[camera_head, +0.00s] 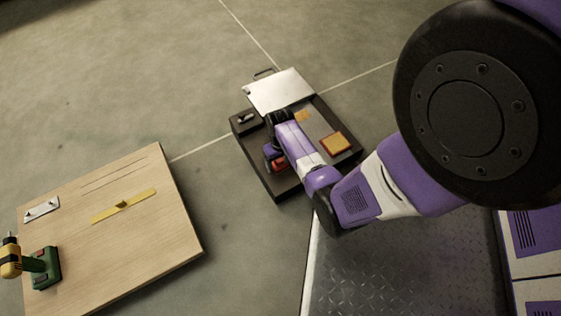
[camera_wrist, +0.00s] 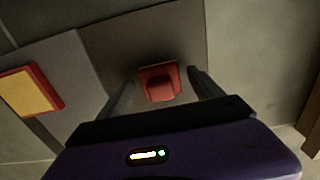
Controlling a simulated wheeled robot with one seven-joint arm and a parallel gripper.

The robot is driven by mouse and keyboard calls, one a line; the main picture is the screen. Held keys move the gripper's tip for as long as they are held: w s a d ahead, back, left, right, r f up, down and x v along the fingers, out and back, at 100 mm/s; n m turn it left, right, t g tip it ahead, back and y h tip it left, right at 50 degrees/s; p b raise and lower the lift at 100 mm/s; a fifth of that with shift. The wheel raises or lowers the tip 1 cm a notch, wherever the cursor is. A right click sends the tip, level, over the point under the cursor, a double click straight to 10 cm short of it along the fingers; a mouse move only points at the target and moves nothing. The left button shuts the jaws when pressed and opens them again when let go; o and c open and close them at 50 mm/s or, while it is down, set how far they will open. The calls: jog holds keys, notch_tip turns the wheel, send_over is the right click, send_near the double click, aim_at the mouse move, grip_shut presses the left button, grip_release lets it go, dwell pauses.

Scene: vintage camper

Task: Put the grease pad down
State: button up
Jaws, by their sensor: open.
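In the wrist view, my gripper (camera_wrist: 160,88) is open, with its two dark fingers apart. A red block with a raised middle (camera_wrist: 160,83) shows between and beyond the fingertips, resting on a dark surface. It may be the grease pad; I cannot tell for sure. I cannot tell whether a finger touches it. In the head view this red block (camera_head: 280,165) is in the left part of a dark tray (camera_head: 277,191), partly hidden by my arm. A yellow pad with a red edge (camera_head: 336,144) lies at the tray's right; it also shows at the left of the wrist view (camera_wrist: 30,88).
A raised pale lid (camera_head: 285,92) is at the tray's back, and a dark box (camera_head: 245,120) at its left corner. Bare floor lies between.

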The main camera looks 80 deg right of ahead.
aim_at(280, 160)
notch_tip(280, 160, up, 12)
jog(key=p, duration=0.7)
jog(key=a+r+n+t+h, duration=0.2)
jog(key=a+n+t, duration=0.1)
jog(key=a, duration=0.6)
jog(key=a+r+n+t+h, duration=0.2)
jog(key=a+r+t, duration=0.1)
jog(key=a, duration=0.5)
jog(key=s+a+r+n+t+y, duration=0.1)
jog(key=a+r+t, duration=0.2)
jog(key=r, duration=0.6)
jog(key=s+a+r+n+t+y, duration=0.1)
jog(key=s+a+r+n+t, duration=0.1)
jog(key=a+r, duration=0.5)
jog(key=s+a+r+n+t+y, duration=0.2)
jog(key=a+r+t, duration=0.2)
jog(key=r, duration=0.9)
jog(key=shift+s+a+r, duration=0.15)
jog(key=shift+a+r, duration=0.05)
jog(key=shift+a, duration=0.2)
jog(key=shift+r, duration=0.1)
